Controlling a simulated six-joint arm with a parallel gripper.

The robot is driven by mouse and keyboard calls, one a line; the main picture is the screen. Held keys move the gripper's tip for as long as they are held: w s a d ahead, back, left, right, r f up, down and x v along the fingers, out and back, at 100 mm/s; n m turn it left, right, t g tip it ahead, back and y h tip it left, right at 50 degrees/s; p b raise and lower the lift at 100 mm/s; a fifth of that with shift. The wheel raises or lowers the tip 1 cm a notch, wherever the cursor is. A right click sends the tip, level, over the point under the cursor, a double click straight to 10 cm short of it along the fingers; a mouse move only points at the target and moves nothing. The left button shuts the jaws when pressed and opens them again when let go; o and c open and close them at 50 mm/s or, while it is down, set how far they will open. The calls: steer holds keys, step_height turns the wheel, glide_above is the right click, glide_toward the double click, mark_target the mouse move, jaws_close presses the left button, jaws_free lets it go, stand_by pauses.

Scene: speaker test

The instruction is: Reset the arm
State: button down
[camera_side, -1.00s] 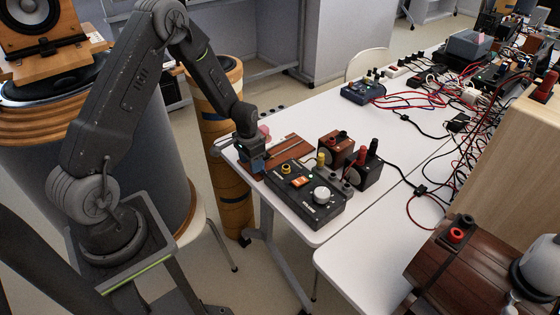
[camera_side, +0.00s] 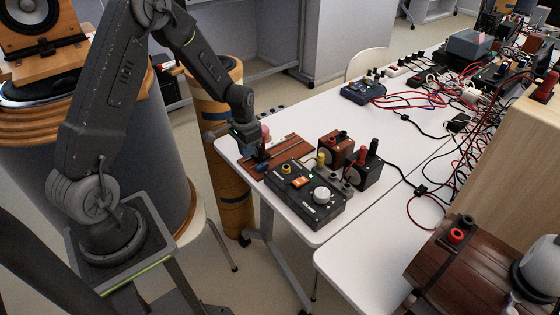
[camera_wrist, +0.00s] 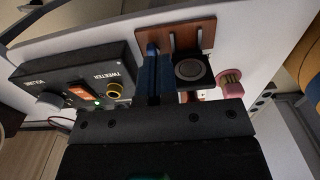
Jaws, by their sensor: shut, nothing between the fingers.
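My gripper (camera_side: 260,158) points down over the left end of the near table, just above a brown wooden board (camera_side: 288,148). In the wrist view its blue fingers (camera_wrist: 155,72) are together with nothing held between them. The slotted board (camera_wrist: 188,34) lies beyond them. A black control box (camera_side: 308,197) stands on the table just right of the gripper; the wrist view shows its "TWEETER" and "VOLUME" labels, an orange switch (camera_wrist: 82,94) and a yellow-ringed socket (camera_wrist: 115,90). A black block with a round face (camera_wrist: 190,70) shows beside the fingers.
A pink knob-like piece (camera_wrist: 230,82) is near the board. Two small boxes with coloured terminals, one brown (camera_side: 336,147) and one black (camera_side: 370,172), stand behind the control box. Tangled cables (camera_side: 425,95) crowd the back right. White tabletop (camera_side: 310,115) is clear behind the board.

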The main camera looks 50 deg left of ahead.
steer(key=s+d+r+t, duration=0.1)
steer(key=s+d+r, duration=0.1)
steer(key=d+r, duration=0.5)
steer(key=s+d+r+t, duration=0.2)
steer(key=s+d+r, duration=0.1)
steer(key=r, duration=0.9)
steer(key=s+d+r+t, duration=0.1)
steer(key=s+d+r, duration=0.2)
steer(key=s, duration=0.4)
steer(key=s+d+r+t, duration=0.1)
steer(key=s+d+r, duration=0.3)
steer(key=s, duration=0.3)
steer(key=shift+r+t, duration=0.3)
steer(key=shift+r, duration=0.2)
